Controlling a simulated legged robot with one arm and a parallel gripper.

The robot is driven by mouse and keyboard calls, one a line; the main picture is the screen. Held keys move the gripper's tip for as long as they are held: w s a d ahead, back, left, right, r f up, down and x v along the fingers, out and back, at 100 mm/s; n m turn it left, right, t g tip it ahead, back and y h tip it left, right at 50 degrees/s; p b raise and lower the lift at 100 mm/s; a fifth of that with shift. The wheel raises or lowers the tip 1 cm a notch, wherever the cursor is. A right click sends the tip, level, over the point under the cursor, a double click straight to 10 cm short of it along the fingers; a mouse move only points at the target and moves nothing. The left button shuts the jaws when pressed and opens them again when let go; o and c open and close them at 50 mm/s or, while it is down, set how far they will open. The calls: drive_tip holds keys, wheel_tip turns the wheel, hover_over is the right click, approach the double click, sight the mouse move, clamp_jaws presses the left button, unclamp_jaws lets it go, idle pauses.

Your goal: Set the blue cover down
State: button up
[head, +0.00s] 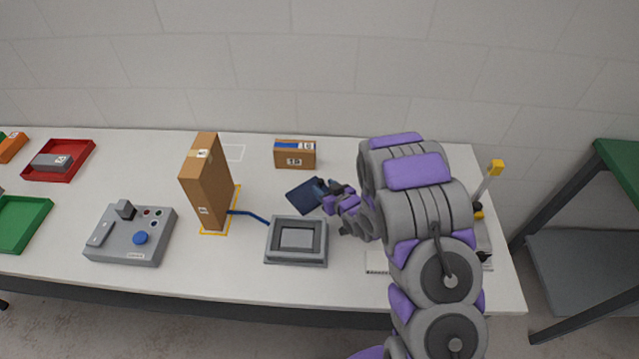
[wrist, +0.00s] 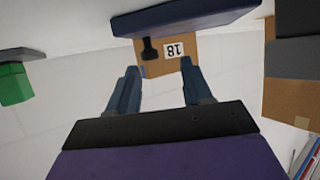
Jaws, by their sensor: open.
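The dark blue cover (head: 304,195) lies on the white table, between the tall brown box and my arm. In the wrist view, which looks upside down, the cover (wrist: 185,15) is a flat slab against the table, with a dark knob (wrist: 150,50) on its upper face. My gripper (head: 325,189) is at the cover's right side. In the wrist view my gripper's fingers (wrist: 158,66) are spread, with the knob in line between them and apart from both. Nothing is held.
A small brown box labelled 18 (head: 295,155) stands behind the cover. A tall brown box (head: 207,185) stands to the left. A grey device (head: 297,242) is in front, a control box (head: 130,236) front left. A red tray (head: 58,160) is farther left.

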drive_tip(key=s+d+r+m+g+h, duration=0.2)
drive_tip(key=s+d+r+g+h, duration=0.15)
drive_tip(key=s+d+r, duration=0.45)
drive_tip(key=s+d+r+m+g+h, duration=0.1)
drive_tip(key=s+d+r+g+h, duration=0.1)
drive_tip(key=s+d+r+h, duration=0.6)
drive_tip(key=s+r+m+g+y, duration=0.1)
drive_tip(key=s+r+g, duration=0.3)
drive_tip(key=s, duration=1.1)
drive_tip(key=s+a+r+m+g+y, duration=0.1)
drive_tip(key=s+r, duration=0.5)
drive_tip(key=s, duration=0.8)
drive_tip(key=m+g+y+p, duration=0.1)
drive_tip(key=g+y, duration=0.1)
drive_tip(key=shift+s+a+r+g+y, duration=0.2)
drive_tip(key=shift+s+r+g+y, duration=0.15)
drive_tip(key=shift+r, duration=0.05)
drive_tip(key=shift+d, duration=0.1)
